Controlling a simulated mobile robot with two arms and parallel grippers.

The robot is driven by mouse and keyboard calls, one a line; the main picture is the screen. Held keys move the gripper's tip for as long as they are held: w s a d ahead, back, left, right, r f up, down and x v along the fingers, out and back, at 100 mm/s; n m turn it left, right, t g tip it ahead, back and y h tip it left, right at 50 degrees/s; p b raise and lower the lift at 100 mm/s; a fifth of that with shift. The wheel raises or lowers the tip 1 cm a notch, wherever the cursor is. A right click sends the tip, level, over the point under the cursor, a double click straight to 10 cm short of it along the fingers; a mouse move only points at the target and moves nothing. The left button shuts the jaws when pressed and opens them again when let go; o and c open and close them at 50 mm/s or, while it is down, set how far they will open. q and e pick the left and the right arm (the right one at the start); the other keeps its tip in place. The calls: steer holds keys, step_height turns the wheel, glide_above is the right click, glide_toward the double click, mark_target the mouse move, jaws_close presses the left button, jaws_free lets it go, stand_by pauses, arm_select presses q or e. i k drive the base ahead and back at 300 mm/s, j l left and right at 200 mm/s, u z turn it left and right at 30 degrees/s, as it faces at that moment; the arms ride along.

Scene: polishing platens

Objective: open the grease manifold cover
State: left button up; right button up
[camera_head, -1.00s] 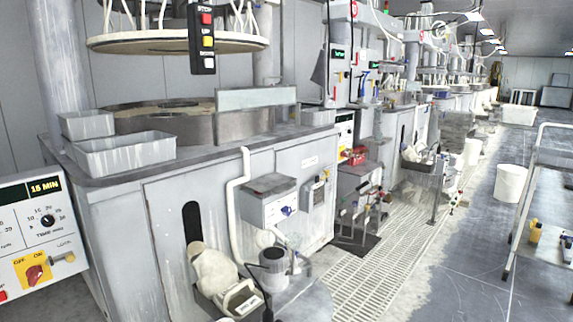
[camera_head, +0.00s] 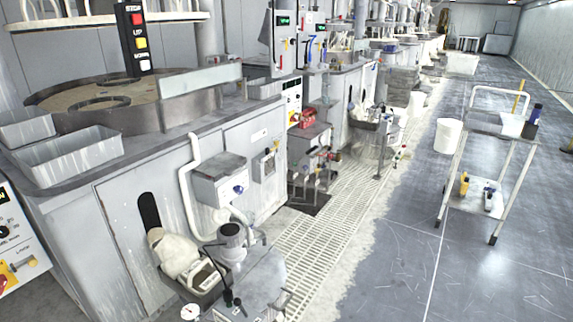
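I cannot tell for certain which part is the grease manifold cover. A grey box with a flat top and a blue knob (camera_head: 219,182) is fixed to the front of the nearest machine, beside a bent white pipe (camera_head: 190,185). A smaller panel box (camera_head: 267,163) is mounted to its right. Neither shows a visible opening from here. Neither of my grippers is in view.
The nearest polishing machine (camera_head: 118,215) fills the left. A floor grating (camera_head: 325,225) runs along the machine row. A cart (camera_head: 492,130) with bottles stands at right, with a white bucket (camera_head: 447,136) behind it. The grey floor between grating and cart is clear.

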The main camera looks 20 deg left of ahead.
mark_target(220, 166)
steer(key=i+l+z, duration=0.1)
steer(key=l, duration=0.25)
steer(key=i+l, duration=0.1)
steer(key=l, duration=0.25)
steer(key=i+l+z, duration=0.15)
steer(key=l, duration=0.2)
steer(key=i+l+z, duration=0.1)
steer(key=l, duration=0.25)
steer(key=i+l+u, duration=0.1)
steer(key=i, duration=0.45)
steer(key=i+l+u, duration=0.1)
steer(key=i+l, duration=0.3)
steer(key=i, duration=0.15)
steer(key=i+l+u, duration=0.1)
steer(key=i+l, duration=0.2)
steer(key=i, duration=0.25)
steer(key=i+j+u, duration=0.15)
steer(key=i+u, duration=0.75)
steer(key=i+l+u, duration=0.1)
steer(key=i+u, duration=0.25)
steer(key=u, duration=0.15)
steer(key=i+l+u, duration=0.3)
steer(key=u, duration=0.15)
steer(key=i+l+u, duration=0.45)
steer(key=k+j, duration=0.05)
steer(key=k, duration=0.05)
